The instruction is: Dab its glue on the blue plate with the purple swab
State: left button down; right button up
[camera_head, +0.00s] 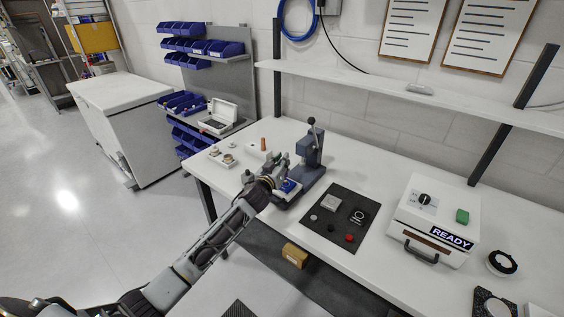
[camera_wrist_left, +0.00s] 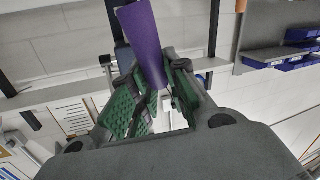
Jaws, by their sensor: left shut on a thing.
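My left gripper (camera_head: 277,168) reaches over the bench at the foot of a grey lever press (camera_head: 314,150). In the left wrist view its green-padded fingers (camera_wrist_left: 157,95) are shut on the purple swab (camera_wrist_left: 142,38), whose wide purple body sticks up between them. The swab's tip is not clear in either view. The blue plate (camera_head: 288,187) shows as a small blue patch at the press base, just beside and below the gripper and partly hidden by it. I cannot tell whether the swab touches it. My right gripper is not in view.
A black mat (camera_head: 340,222) with small knobs lies right of the press. A white box (camera_head: 435,219) marked READY stands further right. Small pale parts (camera_head: 222,156) and a brown cylinder (camera_head: 263,144) are at the bench's left end. A shelf (camera_head: 420,98) spans the back.

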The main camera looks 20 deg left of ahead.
pick_arm(q)
jog(key=shift+f, duration=0.4)
dwell(0.9)
jog(key=shift+r, duration=0.1)
jog(key=shift+r+p, duration=2.8)
jog(key=shift+r, duration=0.7)
